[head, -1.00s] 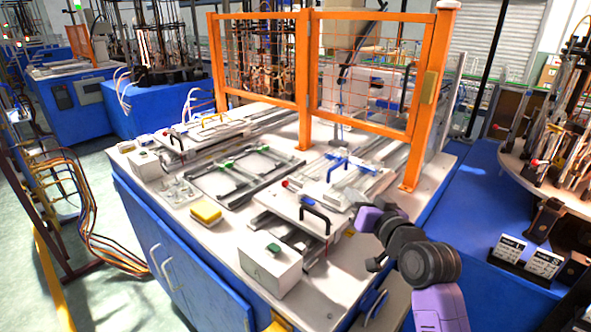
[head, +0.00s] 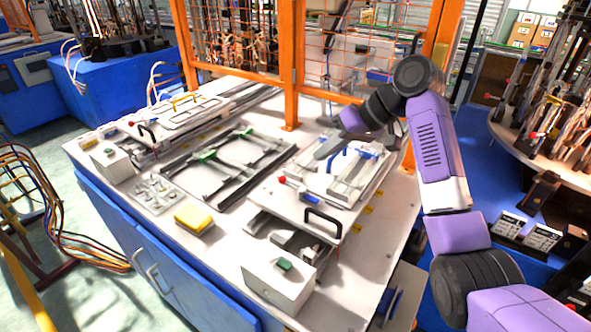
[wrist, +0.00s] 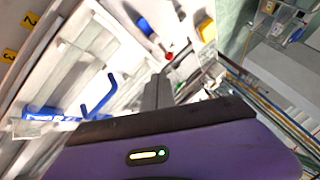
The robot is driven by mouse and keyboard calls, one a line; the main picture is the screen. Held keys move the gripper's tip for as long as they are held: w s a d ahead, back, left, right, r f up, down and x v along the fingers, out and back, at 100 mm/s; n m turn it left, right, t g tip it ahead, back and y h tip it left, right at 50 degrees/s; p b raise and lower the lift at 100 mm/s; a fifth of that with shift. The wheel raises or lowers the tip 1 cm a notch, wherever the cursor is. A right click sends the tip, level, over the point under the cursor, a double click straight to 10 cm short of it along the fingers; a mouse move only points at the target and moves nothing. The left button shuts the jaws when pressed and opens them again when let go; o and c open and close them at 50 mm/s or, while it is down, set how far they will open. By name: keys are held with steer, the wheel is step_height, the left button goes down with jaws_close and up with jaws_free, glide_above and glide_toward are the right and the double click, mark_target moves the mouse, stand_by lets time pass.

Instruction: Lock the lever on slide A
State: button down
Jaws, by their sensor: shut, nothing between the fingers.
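The near right slide (head: 265,198) is a pale plate on rails with a black handle (head: 323,222), blue clamp parts (head: 338,160) and a lever with a red knob (head: 283,179). The red knob (wrist: 169,57) and a blue handle (wrist: 100,95) also show in the wrist view. A second slide (head: 165,125) at the back left has a yellow handle (head: 185,99) and another red knob (head: 131,123). I cannot read which slide is A. My gripper (head: 324,152) is shut and empty, above the right slide's blue parts. In the wrist view its fingers (wrist: 158,92) point toward the red knob, apart from it.
An orange mesh guard (head: 291,70) stands behind the slides. A white box with a green button (head: 280,280) stands at the front edge. A yellow block (head: 194,219) and a dark frame with green clamps (head: 225,165) lie to the left. Yellow number tags line the right slide's side.

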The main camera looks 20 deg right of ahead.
mark_target(298, 175)
steer(key=shift+s+f, duration=0.15)
steer(key=shift+s, duration=0.05)
steer(key=p+x, duration=0.2)
steer(key=x, duration=0.8)
steer(key=shift+s, duration=0.1)
steer(key=shift+a+f, duration=0.1)
stand_by(0.3)
